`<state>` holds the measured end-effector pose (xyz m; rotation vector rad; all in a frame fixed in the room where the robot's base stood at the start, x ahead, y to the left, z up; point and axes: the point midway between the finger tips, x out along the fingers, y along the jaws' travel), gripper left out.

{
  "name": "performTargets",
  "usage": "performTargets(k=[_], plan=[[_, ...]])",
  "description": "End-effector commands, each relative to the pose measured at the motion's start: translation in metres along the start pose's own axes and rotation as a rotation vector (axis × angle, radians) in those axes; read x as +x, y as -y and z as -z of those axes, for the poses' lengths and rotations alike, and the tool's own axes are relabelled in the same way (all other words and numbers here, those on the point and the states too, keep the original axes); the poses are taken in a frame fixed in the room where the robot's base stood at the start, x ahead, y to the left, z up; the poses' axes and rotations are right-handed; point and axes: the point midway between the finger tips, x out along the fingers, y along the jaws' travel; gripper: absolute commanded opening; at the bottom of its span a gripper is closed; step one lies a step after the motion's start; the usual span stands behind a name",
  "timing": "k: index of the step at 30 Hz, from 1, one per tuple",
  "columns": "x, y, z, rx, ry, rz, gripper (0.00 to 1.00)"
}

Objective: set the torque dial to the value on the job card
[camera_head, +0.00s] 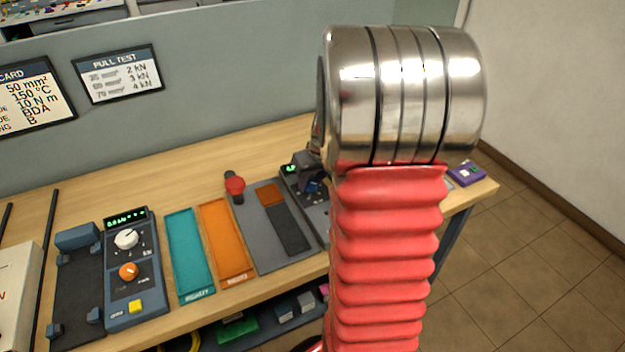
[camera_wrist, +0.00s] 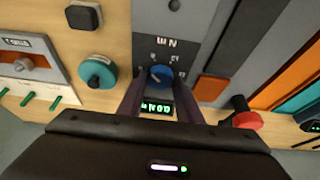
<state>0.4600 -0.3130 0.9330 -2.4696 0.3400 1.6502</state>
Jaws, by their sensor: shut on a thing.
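The blue torque dial (camera_wrist: 158,76) sits on a grey panel with printed marks around it in the wrist view. My gripper (camera_wrist: 160,86) comes in from below with a dark finger on each side of the dial, shut on it. A small green-lit display (camera_wrist: 157,107) shows between the fingers; its digits are upside down and hard to read. In the head view my gripper (camera_head: 312,186) is at the dial, largely hidden behind my arm. The job card (camera_head: 32,96) on the wall is cut off at the left; its readable lines include 50 mm², 150 °C and 10 N m.
A unit with white and orange knobs (camera_head: 150,268), a teal tray (camera_head: 189,252), an orange tray (camera_head: 226,243) and a red knob (camera_head: 235,185) are on the bench to the left. In the wrist view a teal round knob (camera_wrist: 97,75) is left of the dial.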

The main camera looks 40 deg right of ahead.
Motion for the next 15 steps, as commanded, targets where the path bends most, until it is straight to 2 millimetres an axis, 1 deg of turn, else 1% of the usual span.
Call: performTargets(k=[15], plan=[[-0.0004, 0.0021, 0.0012, 0.239, -0.002, -0.101, 0.09]])
